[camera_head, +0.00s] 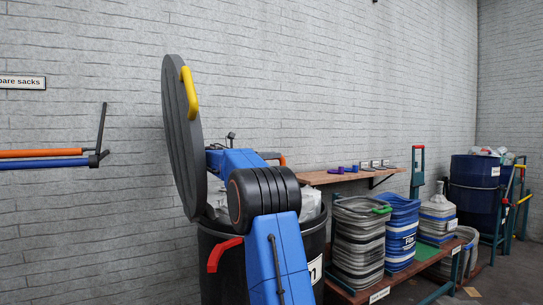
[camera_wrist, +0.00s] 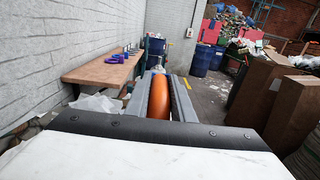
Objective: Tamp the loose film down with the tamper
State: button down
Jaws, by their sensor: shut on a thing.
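In the wrist view my gripper (camera_wrist: 159,85) is shut on an orange handle (camera_wrist: 158,100), which I take for the tamper's. The handle lies lengthwise between the two grey fingers. The tamper's foot cannot be made out. In the head view my blue arm reaches over a black bin (camera_head: 224,275), and a small orange piece shows beyond it. Whitish loose film (camera_head: 310,205) shows in the bin's mouth, partly hidden by my arm. It also shows in the wrist view (camera_wrist: 95,103), left of the fingers. Whether the tamper touches the film cannot be told.
The bin's grey lid (camera_head: 180,140) stands open, with a yellow handle. A wooden shelf (camera_head: 345,175) with purple items runs along the brick wall. Cardboard boxes (camera_wrist: 290,110) stand right in the wrist view.

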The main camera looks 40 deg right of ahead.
jog(key=shift+f, duration=1.35)
dwell(1.9)
dwell(1.2)
jog(key=shift+f, duration=4.85)
jog(key=shift+r, duration=0.1)
